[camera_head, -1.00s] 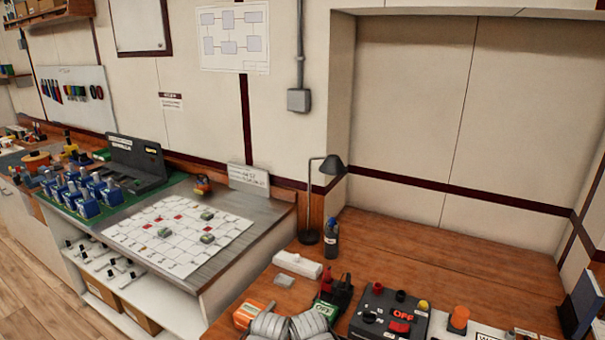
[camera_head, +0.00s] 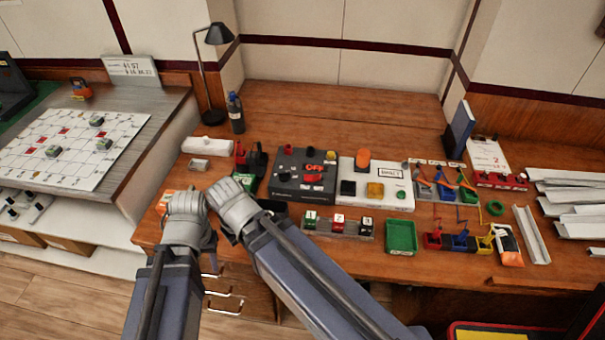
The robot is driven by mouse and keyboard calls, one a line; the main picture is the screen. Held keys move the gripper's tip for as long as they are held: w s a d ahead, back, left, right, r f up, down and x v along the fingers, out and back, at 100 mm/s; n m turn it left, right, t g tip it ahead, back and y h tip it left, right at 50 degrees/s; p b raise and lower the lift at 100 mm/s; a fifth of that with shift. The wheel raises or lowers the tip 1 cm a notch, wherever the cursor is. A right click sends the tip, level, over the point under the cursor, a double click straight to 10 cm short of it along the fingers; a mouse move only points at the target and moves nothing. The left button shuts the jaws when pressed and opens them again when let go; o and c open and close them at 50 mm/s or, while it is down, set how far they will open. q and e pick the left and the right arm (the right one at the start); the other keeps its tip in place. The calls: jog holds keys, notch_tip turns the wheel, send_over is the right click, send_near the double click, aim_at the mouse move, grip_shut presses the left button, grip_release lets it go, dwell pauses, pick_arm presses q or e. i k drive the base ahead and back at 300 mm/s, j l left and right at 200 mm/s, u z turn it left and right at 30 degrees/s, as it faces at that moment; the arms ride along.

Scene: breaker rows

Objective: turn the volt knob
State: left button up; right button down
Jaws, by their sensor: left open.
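A dark grey power unit (camera_head: 303,172) stands on the wooden bench, with an orange-red OFF marking, coloured terminals and small dark controls on its top. I cannot read which control is the volt knob. My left gripper (camera_head: 188,203) is open at the bench's front left edge, to the left of the unit and apart from it. My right gripper (camera_head: 231,203) is beside it, closer to the unit; its jaws are not clear from this angle. The two grippers sit close together and hide part of the bench.
A white panel (camera_head: 376,182) with an orange button stands right of the unit. A block with several switches (camera_head: 338,224) and a green tray (camera_head: 401,237) lie in front. A black lamp (camera_head: 214,115) and a bottle (camera_head: 236,113) stand behind. The bench's back is clear.

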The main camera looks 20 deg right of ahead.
aim_at(284, 176)
jog(key=i+l+z, duration=0.1)
jog(key=i+z, duration=0.4)
jog(key=z, duration=0.2)
